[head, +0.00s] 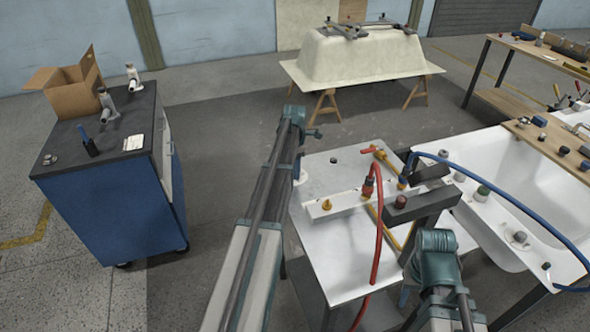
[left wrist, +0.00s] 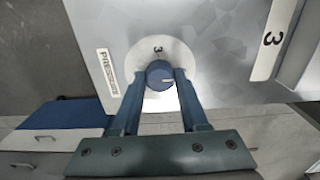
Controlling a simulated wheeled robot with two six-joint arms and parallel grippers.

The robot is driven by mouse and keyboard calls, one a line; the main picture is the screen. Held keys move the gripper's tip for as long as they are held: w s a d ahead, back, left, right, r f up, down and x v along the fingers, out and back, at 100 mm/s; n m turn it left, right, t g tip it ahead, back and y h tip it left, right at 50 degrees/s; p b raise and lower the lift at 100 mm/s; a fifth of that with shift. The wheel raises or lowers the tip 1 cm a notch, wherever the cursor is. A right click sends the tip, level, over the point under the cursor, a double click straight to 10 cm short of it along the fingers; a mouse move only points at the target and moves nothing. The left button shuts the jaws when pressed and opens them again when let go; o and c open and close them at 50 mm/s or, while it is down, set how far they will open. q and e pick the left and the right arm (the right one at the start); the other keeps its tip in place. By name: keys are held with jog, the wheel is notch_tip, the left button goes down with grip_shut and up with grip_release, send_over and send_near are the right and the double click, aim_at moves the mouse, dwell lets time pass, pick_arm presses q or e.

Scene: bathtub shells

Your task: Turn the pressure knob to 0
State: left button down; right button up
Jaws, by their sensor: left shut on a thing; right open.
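The blue pressure knob (left wrist: 159,72) sits on a pale round dial with a small "3" at its upper edge, in the left wrist view. A short white mark shows on the knob's lower right part. A label reading PRESSURE (left wrist: 107,72) is left of the dial. My left gripper (left wrist: 158,84) is shut on the knob, with a finger on each side. No 0 is readable on the dial.
A metal-topped stand (head: 330,252) carries red and blue hoses and valves. A white bathtub shell (head: 515,180) is at its right. A blue cabinet (head: 105,210) with a cardboard box (head: 72,90) stands left. Another tub shell (head: 360,55) rests upside down behind. Open floor lies between.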

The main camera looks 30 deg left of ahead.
dwell(0.3)
pick_arm(q)
jog(key=shift+c, duration=2.1)
grip_release()
jog(key=shift+r, duration=0.15)
notch_tip(320, 180, up, 14)
jog(key=p, duration=1.4)
jog(key=shift+f, duration=0.25)
